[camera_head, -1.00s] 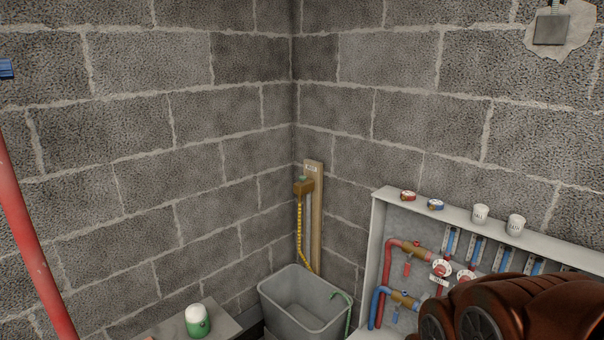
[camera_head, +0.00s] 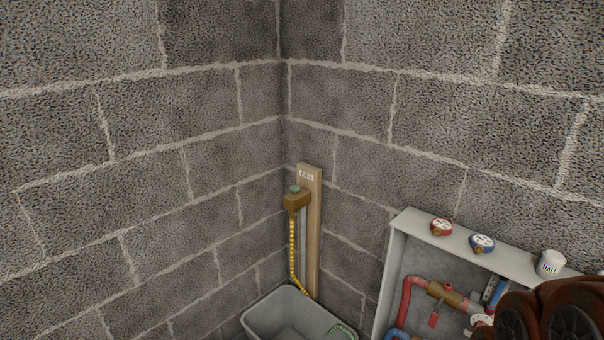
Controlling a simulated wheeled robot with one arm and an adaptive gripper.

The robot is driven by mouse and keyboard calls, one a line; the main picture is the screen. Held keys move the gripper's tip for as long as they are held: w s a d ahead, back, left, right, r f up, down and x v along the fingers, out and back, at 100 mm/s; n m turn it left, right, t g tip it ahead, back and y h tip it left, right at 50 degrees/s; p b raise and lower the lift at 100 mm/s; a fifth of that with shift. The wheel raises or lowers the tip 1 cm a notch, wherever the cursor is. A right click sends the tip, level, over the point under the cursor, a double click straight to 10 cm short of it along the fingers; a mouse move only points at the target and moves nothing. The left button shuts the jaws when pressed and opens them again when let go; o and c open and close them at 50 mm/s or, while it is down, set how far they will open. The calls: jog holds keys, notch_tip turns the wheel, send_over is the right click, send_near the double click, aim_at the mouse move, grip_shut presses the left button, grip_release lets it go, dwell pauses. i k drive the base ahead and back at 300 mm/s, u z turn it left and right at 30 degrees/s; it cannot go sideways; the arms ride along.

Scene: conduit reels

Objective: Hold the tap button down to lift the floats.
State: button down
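A brass-brown tap body (camera_head: 297,201) is fixed to an upright wooden board (camera_head: 314,230) in the corner of the block walls. A small green button (camera_head: 295,189) sits on top of the tap. A yellow banded hose (camera_head: 292,250) hangs from the tap toward a grey tub (camera_head: 262,318) below. Blue float-like pieces show in the manifold cabinet at lower right, mostly cut off or hidden. My reddish-brown arm covers the lower right corner. My gripper's fingers are not in view, and nothing of mine touches the tap.
The grey cabinet (camera_head: 394,262) stands right of the tub, with red and blue pipes inside. On its top edge are a red gauge (camera_head: 442,228), a blue gauge (camera_head: 482,244) and a white cup (camera_head: 551,263) marked HALL. The space before the tap is clear.

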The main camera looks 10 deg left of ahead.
aim_at(296, 189)
jog(key=u, duration=0.45)
jog(key=i, duration=0.85)
jog(key=u, duration=0.85)
jog(key=i, duration=0.25)
jog(key=u, duration=0.2)
